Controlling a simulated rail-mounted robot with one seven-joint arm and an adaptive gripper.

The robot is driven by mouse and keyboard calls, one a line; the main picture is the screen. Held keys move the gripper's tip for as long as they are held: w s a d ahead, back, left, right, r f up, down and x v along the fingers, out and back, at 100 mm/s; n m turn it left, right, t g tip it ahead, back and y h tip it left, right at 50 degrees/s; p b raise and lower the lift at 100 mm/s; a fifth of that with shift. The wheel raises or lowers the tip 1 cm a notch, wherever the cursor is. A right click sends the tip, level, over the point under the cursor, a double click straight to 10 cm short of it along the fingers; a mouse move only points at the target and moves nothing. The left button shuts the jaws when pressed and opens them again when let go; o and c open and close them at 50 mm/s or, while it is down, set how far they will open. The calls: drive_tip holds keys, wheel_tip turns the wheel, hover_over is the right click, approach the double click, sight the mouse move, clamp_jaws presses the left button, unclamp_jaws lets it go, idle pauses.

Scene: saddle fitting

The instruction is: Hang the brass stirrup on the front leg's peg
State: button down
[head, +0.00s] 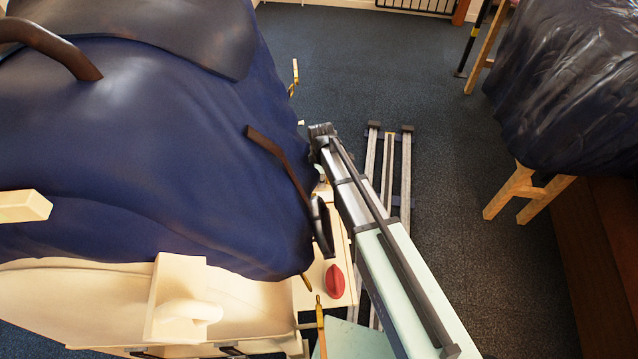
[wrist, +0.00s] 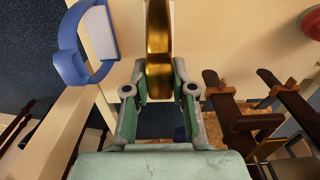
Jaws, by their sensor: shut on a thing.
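In the wrist view my gripper (wrist: 158,95) is shut on the brass stirrup (wrist: 158,45), a shiny gold band that stands up between the two fingers and runs out of the top of the picture. A pale cream wooden surface lies behind it. In the head view my arm (head: 385,245) reaches up beside the dark blue drape; my fingers and the held stirrup cannot be made out there. I cannot tell which part is the front leg's peg.
A blue loop (wrist: 85,50) is at upper left in the wrist view. Dark brown bars (wrist: 240,115) stand to the right. In the head view a red oval thing (head: 335,281) sits below the drape (head: 200,150). Pale rails (head: 405,175) lie on the dark floor, which has open room behind.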

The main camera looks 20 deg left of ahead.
drive_tip(key=shift+a+f, duration=0.2)
drive_tip(key=shift+f, duration=0.55)
drive_tip(key=shift+a+f, duration=0.15)
drive_tip(key=shift+f, duration=0.8)
drive_tip(key=c, duration=1)
unclamp_jaws()
drive_tip(key=shift+f, duration=0.1)
